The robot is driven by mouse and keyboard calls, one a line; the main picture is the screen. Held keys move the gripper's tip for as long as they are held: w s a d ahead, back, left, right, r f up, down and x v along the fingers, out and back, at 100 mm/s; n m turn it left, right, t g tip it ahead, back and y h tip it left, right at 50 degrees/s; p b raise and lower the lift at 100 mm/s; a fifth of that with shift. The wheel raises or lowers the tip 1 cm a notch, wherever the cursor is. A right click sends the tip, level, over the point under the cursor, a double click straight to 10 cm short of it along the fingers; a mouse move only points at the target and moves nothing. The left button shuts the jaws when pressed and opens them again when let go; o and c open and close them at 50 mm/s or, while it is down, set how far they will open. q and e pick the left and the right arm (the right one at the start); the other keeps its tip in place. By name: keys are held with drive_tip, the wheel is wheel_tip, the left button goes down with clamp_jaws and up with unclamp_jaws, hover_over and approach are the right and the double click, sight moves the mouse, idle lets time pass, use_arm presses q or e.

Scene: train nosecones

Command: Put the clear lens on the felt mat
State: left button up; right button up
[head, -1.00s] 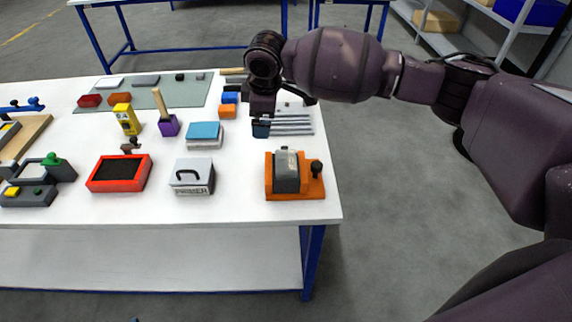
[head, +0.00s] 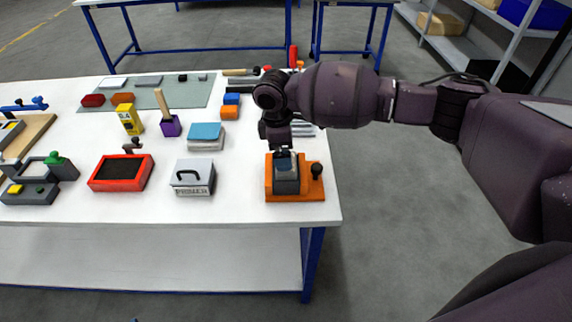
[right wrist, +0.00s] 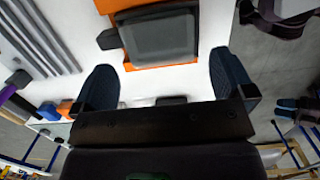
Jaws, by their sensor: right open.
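A grey, see-through-looking block (head: 286,184) sits on an orange fixture (head: 312,190) near the table's right front corner; it may be the clear lens, but I cannot tell for certain. In the right wrist view the block (right wrist: 160,40) shows as a grey square with a paler rim. My right gripper (head: 284,155) is just above the block in the head view. In the right wrist view its two dark fingers (right wrist: 165,82) are wide apart with nothing between them. The grey-green felt mat (head: 182,99) lies at the back left, with several small pieces on it. My left gripper is not in view.
The fixture has a dark knob (head: 316,170) on its right. A grey box with a handle (head: 192,177), a red-framed tray (head: 148,180), a blue-topped block (head: 206,132) and a purple-based post (head: 170,127) stand between fixture and mat. Grey bars lie behind the fixture.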

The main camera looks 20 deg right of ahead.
drive_tip(key=shift+d+f, duration=0.15)
drive_tip(key=shift+f, duration=0.9)
drive_tip(key=shift+d+f, duration=0.15)
drive_tip(key=shift+f, duration=0.9)
drive_tip(key=c, duration=0.9)
